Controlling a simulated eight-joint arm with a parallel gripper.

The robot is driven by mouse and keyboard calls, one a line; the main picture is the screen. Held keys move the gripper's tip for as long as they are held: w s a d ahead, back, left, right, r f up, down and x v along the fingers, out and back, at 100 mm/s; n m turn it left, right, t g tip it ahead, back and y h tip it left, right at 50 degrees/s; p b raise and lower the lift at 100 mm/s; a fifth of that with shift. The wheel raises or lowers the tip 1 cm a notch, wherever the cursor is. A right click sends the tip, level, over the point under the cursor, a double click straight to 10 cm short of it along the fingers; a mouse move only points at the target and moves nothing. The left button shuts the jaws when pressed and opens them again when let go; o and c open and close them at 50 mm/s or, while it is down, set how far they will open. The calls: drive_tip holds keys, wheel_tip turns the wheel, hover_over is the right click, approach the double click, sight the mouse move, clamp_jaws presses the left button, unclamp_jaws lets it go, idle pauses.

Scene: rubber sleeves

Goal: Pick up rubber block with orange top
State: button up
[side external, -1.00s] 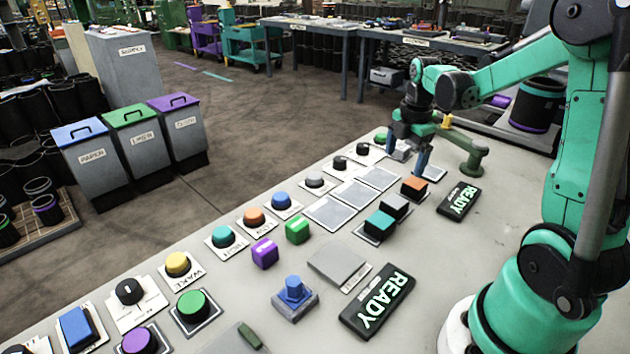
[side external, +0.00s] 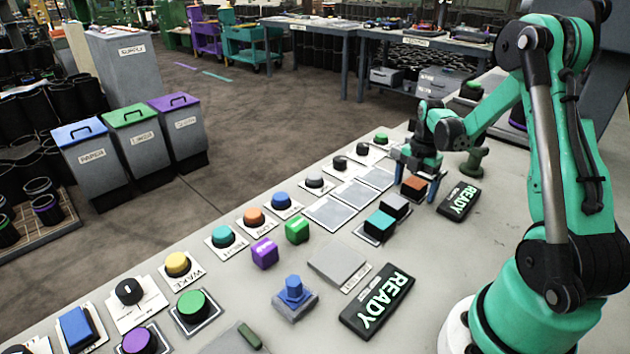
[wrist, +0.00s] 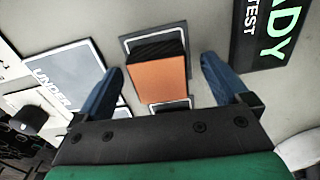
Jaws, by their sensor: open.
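The rubber block with an orange top (side external: 414,184) stands on the table at the far end of a short row of blocks. In the wrist view the orange block (wrist: 160,80) has dark sides and sits on a grey pad, between my two blue fingers. My gripper (side external: 418,186) is open, with one finger on each side of the block and a gap on both sides. In the wrist view my gripper (wrist: 160,82) shows the fingers apart from the block.
A grey-topped block (side external: 395,206) and a teal-topped block (side external: 380,226) stand nearer the camera in the same row. A black READY sign (side external: 459,201) lies close on the right. Flat grey panels (side external: 330,213) and several round buttons line the left.

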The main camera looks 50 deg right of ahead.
sight(415, 183)
drive_tip(key=c, duration=1.4)
drive_tip(key=shift+r, duration=0.15)
wheel_tip(415, 183, up, 20)
drive_tip(key=shift+f, duration=0.1)
